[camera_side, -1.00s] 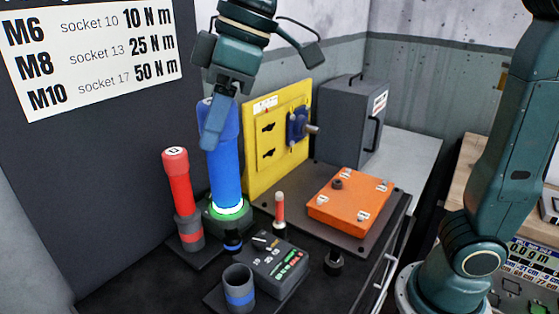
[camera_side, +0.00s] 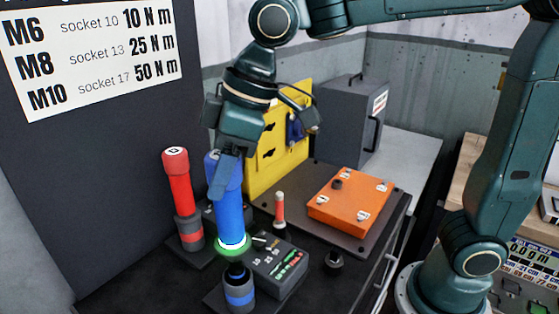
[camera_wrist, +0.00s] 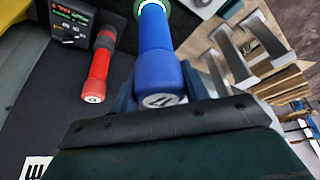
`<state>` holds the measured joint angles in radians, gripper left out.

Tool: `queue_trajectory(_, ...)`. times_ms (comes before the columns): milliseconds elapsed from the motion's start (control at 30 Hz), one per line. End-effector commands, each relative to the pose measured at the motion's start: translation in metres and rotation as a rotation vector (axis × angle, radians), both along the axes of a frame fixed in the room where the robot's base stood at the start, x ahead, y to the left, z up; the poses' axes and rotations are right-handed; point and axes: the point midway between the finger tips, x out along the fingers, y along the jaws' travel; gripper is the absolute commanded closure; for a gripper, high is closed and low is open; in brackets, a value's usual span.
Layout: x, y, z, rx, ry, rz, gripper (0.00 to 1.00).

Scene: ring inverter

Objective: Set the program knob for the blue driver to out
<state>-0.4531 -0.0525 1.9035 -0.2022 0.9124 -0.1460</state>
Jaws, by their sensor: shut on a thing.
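My gripper (camera_side: 222,178) is shut on the top of the blue driver (camera_side: 230,215), which stands upright with a lit green-white ring near its lower end. Its lower tip is at the mouth of the blue-banded holder (camera_side: 239,290); I cannot tell how deep it sits. The wrist view also shows the blue driver (camera_wrist: 160,60) between the jaws. The dark program box (camera_side: 279,263) stands just right of the holder, with a small pointer knob (camera_side: 260,240) and green lights. The knob's exact setting is too small to read.
A red driver (camera_side: 177,195) stands in its red-banded holder at left. An orange block (camera_side: 349,200), a yellow panel (camera_side: 270,165) and a grey cabinet (camera_side: 350,120) are farther back.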

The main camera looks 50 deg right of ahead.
Motion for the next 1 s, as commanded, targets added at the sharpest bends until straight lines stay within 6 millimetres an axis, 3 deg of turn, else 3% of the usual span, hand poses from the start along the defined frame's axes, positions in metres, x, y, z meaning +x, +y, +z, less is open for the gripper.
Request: queue_trajectory(1000,0.001,0.001,-0.071,0.002,-0.004,0.001,0.88)
